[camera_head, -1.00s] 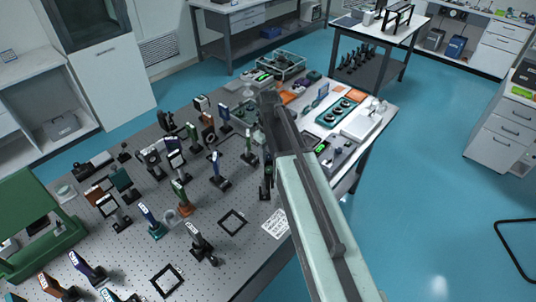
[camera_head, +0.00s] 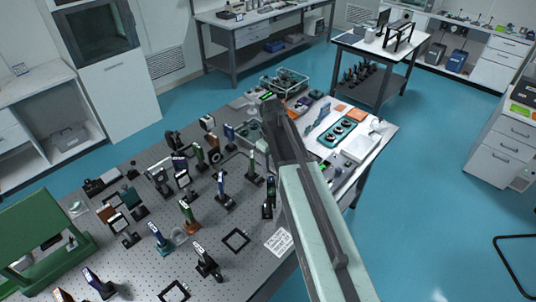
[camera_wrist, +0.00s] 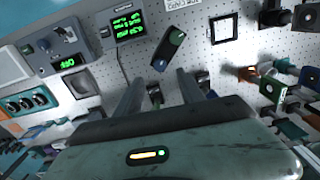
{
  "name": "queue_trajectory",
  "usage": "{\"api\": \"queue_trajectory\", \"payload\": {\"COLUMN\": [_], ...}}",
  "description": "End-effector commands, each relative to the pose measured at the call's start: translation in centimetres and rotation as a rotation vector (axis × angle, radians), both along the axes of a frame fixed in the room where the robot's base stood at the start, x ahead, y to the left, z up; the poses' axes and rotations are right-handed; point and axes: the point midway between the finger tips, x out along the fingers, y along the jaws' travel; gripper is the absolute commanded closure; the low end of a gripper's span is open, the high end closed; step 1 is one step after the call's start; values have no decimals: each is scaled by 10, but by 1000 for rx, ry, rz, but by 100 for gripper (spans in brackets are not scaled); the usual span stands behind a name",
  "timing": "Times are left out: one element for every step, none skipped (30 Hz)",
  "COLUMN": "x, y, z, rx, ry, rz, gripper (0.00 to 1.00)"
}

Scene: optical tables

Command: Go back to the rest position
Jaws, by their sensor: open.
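My arm (camera_head: 315,230) reaches up from the bottom of the head view over the right part of the perforated optical table (camera_head: 150,262). In the wrist view my gripper (camera_wrist: 160,88) has its two fingers apart, with nothing held between them. A dark block with a round blue end (camera_wrist: 168,50) shows past the fingertips, apart from them. The fingertips cannot be made out clearly in the head view, and my arm hides part of the table.
Several post-mounted optics (camera_head: 222,190) crowd the table left of my arm. A black square frame (camera_head: 236,240) lies flat near its front edge. A green display box (camera_wrist: 127,28) shows in the wrist view. A green machine (camera_head: 40,240) stands at left.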

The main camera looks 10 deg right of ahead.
Motion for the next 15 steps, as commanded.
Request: {"api": "queue_trajectory", "payload": {"x": [0, 0, 0, 0, -1, -5, -10, -17, -28, -37, -47, -60, -70, -78, -90], "y": [0, 0, 0, 0, 0, 0, 0, 0, 0, -1, -1, -1, -1, -1, -1], "z": [0, 0, 0, 0, 0, 0, 0, 0, 0, 0, 0, 0, 0, 0, 0], "rx": [0, 0, 0, 0, 0, 0, 0, 0, 0, 1, 2, 3, 5, 6, 8], "ry": [0, 0, 0, 0, 0, -1, -4, -7, -13, -17, -22, -28, -34, -39, -46], "rz": [0, 0, 0, 0, -2, -15, -32, -59, -102, -140, -183, -242, -287, -331, -388], "gripper": [54, 54, 54, 54, 54, 54, 54, 54, 54, 54, 54, 54, 54, 54, 54]}}
